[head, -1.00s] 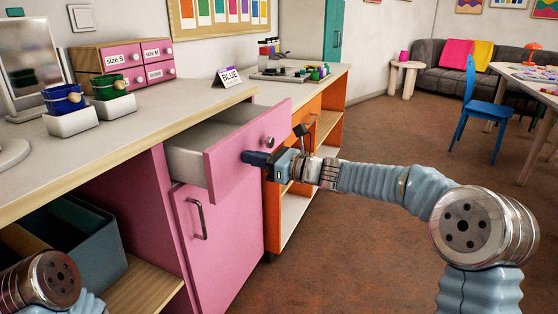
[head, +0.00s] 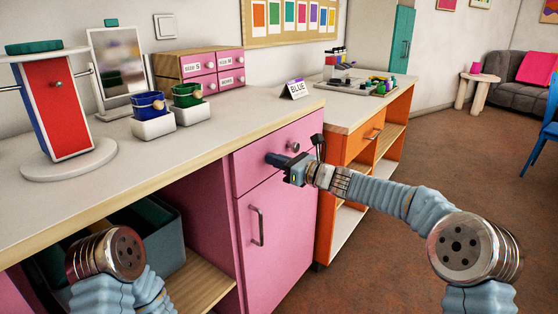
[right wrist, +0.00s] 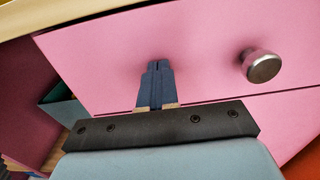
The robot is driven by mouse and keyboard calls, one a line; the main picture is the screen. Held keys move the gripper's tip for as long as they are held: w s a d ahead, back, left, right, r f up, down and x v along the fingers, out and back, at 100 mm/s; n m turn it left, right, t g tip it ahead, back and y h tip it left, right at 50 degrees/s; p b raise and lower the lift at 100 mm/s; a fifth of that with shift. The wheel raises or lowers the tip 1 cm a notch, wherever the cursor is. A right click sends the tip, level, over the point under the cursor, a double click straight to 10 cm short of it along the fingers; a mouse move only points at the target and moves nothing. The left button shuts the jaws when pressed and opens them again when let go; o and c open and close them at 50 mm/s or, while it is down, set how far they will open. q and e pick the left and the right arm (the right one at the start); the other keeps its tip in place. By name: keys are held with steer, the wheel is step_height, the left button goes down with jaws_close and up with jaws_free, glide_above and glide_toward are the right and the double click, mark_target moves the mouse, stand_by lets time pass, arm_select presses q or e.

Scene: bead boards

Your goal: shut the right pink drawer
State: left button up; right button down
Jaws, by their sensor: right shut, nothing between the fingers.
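The right pink drawer (head: 262,165) sits in the pink cabinet under the counter. Its front now looks about flush with the cabinet, and its inside is hidden. My left gripper is out of view; only my left arm shows.
Below the drawer is a pink door with a bar handle (head: 257,226). An orange cabinet (head: 358,146) stands to the right. The counter (head: 110,185) holds white bins with blue and green cups, a BLUE sign (head: 296,90) and a mirror. Open floor lies at right.

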steer(key=shift+a+r, duration=0.15)
steer(key=shift+r, duration=0.2)
